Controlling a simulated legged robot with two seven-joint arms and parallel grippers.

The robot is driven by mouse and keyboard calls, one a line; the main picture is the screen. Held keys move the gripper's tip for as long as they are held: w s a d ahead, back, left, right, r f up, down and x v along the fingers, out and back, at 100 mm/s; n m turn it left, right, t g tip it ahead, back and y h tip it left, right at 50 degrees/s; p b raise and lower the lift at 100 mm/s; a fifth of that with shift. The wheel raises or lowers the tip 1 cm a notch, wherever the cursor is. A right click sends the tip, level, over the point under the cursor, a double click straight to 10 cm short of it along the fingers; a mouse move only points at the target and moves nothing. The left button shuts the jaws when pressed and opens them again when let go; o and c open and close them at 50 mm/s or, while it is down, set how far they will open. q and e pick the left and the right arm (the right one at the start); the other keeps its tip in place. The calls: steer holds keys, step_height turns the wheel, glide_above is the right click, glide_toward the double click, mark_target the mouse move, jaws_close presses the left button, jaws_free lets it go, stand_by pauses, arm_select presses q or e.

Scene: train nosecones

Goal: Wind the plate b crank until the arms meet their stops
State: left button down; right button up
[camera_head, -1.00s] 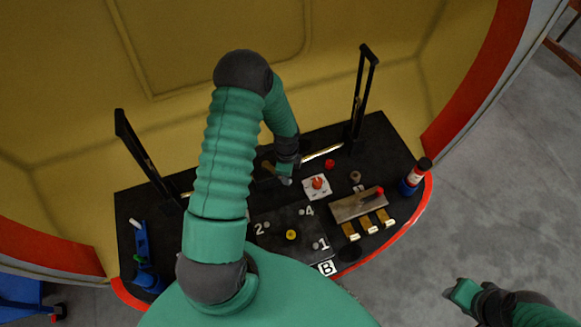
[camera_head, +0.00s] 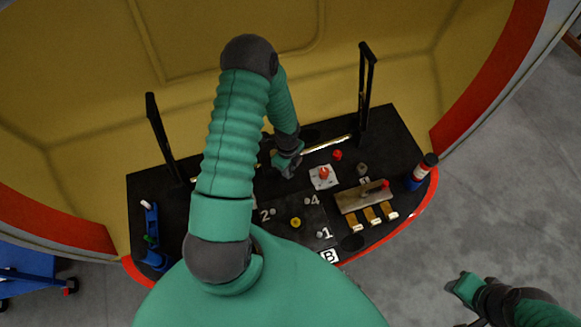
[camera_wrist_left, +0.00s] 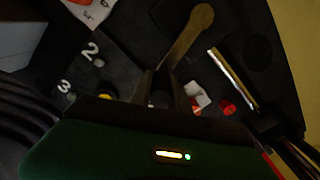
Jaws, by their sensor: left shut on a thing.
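The crank (camera_wrist_left: 197,30) shows as a tan lever with a rounded end in the left wrist view. Its near end runs in between the fingers of my left gripper (camera_wrist_left: 165,88), which is shut on it. In the head view my left gripper (camera_head: 288,163) is low over the black deck, and the crank is mostly hidden. Plate B (camera_head: 280,240) is dark, with numbers, a yellow knob and a B label (camera_head: 329,256). Two black arms, left (camera_head: 159,135) and right (camera_head: 363,90), stand up from the deck. My right gripper (camera_head: 464,289) is off the deck; its jaws are unclear.
A blue tool (camera_head: 151,235) is at the left. A yellow wall (camera_head: 385,40) rises behind.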

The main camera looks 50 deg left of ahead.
arm_select(q)
steer(key=shift+s+a+f, duration=0.15)
steer(key=shift+s+f, duration=0.05)
steer(key=shift+s, duration=0.5)
steer(key=c, duration=1.5)
jaws_free()
steer(key=shift+c, duration=0.2)
steer(key=shift+o, duration=1.4)
steer(key=shift+s+a+r, duration=0.1)
steer(key=shift+s+r, duration=0.05)
steer(key=shift+s, duration=0.05)
steer(key=shift+w+a, duration=0.1)
steer(key=shift+w, duration=0.05)
arm_select(e)
steer(key=shift+s+a+r, duration=0.2)
steer(key=shift+s+a, duration=0.05)
steer(key=shift+s, duration=0.15)
arm_select(q)
steer(key=shift+w, duration=0.15)
arm_select(e)
steer(key=shift+w, duration=0.1)
arm_select(q)
steer(key=shift+r, duration=0.1)
arm_select(e)
steer(key=shift+d, duration=0.15)
